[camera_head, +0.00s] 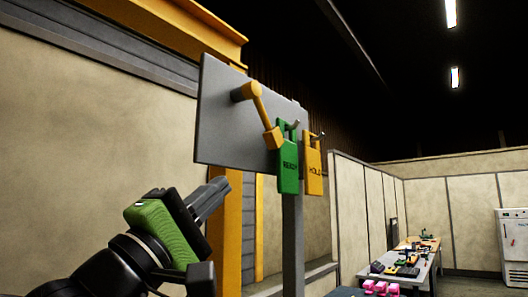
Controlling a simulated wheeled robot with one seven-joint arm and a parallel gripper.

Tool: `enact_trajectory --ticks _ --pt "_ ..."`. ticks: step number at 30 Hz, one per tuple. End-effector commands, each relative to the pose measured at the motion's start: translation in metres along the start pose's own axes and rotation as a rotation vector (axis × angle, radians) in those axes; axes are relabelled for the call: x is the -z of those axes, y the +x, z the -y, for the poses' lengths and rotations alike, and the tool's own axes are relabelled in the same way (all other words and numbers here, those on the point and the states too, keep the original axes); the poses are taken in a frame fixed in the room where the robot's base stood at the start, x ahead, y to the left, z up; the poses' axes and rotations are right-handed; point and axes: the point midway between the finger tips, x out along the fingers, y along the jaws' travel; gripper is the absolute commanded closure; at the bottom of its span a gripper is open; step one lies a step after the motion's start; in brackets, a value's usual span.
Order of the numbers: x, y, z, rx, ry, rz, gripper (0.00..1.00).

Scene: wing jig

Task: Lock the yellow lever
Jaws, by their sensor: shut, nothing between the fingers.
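The yellow lever (261,112) is mounted on a grey upright panel (228,122). Its arm runs from a round pivot at the upper left down to the right, ending in an orange-yellow handle block. A green READY tag (289,170) hangs beside the handle end, and a yellow HOLD tag (313,170) hangs right of it. My gripper (218,192) is below and left of the lever, in front of the panel's lower edge. Its fingers are shut and empty, pointing up to the right, apart from the lever.
A grey post (293,240) carries the panel, and a yellow beam (228,230) stands behind it. At the right, a long table (422,268) holds several small coloured items. A white cabinet (514,245) stands at the far right. The space between my gripper and the lever looks clear.

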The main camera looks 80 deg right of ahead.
Motion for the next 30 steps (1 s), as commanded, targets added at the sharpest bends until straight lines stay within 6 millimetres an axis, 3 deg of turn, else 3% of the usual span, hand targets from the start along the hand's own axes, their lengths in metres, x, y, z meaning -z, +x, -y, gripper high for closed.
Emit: enact_trajectory --ticks 5,19,30 --pt "0.001 0.004 -0.002 -0.003 -0.003 0.0 1.0" --pt "0.0 0.056 -0.007 -0.003 -0.004 0.0 1.0" --pt "-0.001 0.125 -0.005 -0.004 -0.003 0.005 1.0"
